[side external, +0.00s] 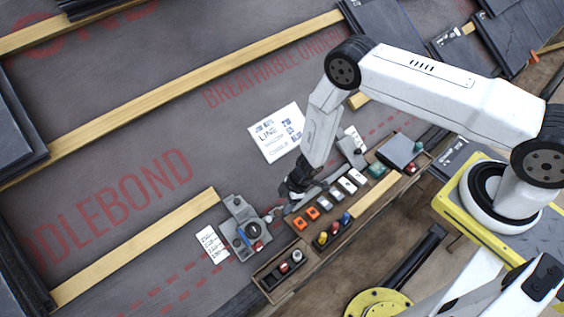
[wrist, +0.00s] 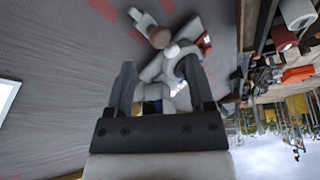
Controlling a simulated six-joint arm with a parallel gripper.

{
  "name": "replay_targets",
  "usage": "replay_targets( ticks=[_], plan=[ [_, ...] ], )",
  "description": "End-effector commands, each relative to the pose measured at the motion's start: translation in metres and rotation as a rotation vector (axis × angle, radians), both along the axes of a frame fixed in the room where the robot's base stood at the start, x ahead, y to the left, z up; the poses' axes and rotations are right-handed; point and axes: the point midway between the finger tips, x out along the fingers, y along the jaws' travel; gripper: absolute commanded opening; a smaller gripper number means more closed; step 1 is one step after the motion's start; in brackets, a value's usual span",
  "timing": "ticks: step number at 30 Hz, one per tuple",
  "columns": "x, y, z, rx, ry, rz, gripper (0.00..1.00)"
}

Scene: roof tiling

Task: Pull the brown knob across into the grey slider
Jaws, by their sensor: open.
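In the wrist view a brown knob (wrist: 159,38) sits beyond my fingertips, at the end of a pale grey arm. Grey metal parts (wrist: 154,68) lie just past and between the fingers; I cannot tell for sure which of them is the grey slider. In the side view a grey fixture (side external: 238,212) with a dark dial and blue and red parts lies on the membrane, left of my gripper (side external: 290,194). My gripper (wrist: 160,78) is open, with its two dark fingers apart and pointing toward the grey parts. The brown knob is not clear in the side view.
A wooden tray (side external: 262,272) with orange, white, red, yellow and green pieces runs right of and below my gripper. A printed white sheet (side external: 277,133) lies above. A wooden batten (side external: 140,247) ends near the fixture. Open membrane lies to the upper left.

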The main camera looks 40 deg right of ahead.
Motion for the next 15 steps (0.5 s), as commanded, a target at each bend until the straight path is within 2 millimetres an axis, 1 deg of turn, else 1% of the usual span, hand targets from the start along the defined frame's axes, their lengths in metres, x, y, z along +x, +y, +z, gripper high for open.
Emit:
replay_targets(
  ticks=[6, 15],
  plan=[
    [0.002, 0.008, -0.022, -0.002, 0.001, 0.001, 0.69],
    [0.006, 0.015, -0.041, -0.002, 0.000, 0.000, 0.69]
  ],
)
